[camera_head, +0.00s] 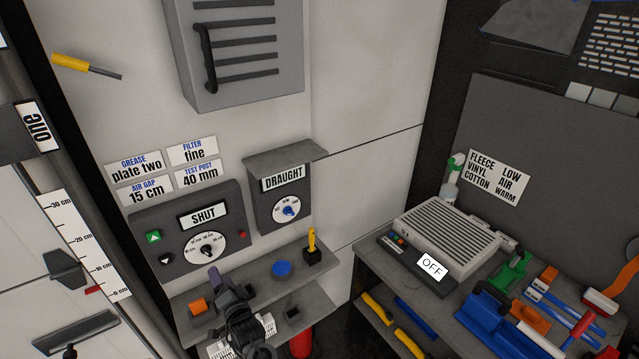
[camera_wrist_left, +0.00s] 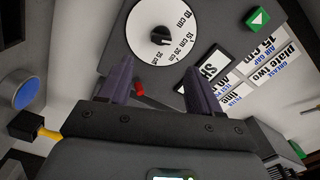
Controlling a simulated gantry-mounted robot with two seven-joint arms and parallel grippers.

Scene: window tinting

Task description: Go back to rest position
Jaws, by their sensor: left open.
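My left gripper (camera_head: 218,278) is in front of the small wall shelf, below the grey control box (camera_head: 188,228). Its two dark purple fingers also show in the left wrist view (camera_wrist_left: 158,80), spread apart with nothing between them. The control box has a display reading SHUT, a round dial (camera_head: 205,250) marked in cm, a green button and a red button. In the left wrist view the dial (camera_wrist_left: 162,35) lies beyond the fingertips. I cannot tell whether the fingers touch the box. My right gripper is not in view.
The DRAUGHT box (camera_head: 283,198) hangs to the right. A bench at right carries a grey grille unit (camera_head: 450,235), an OFF display and several tools.

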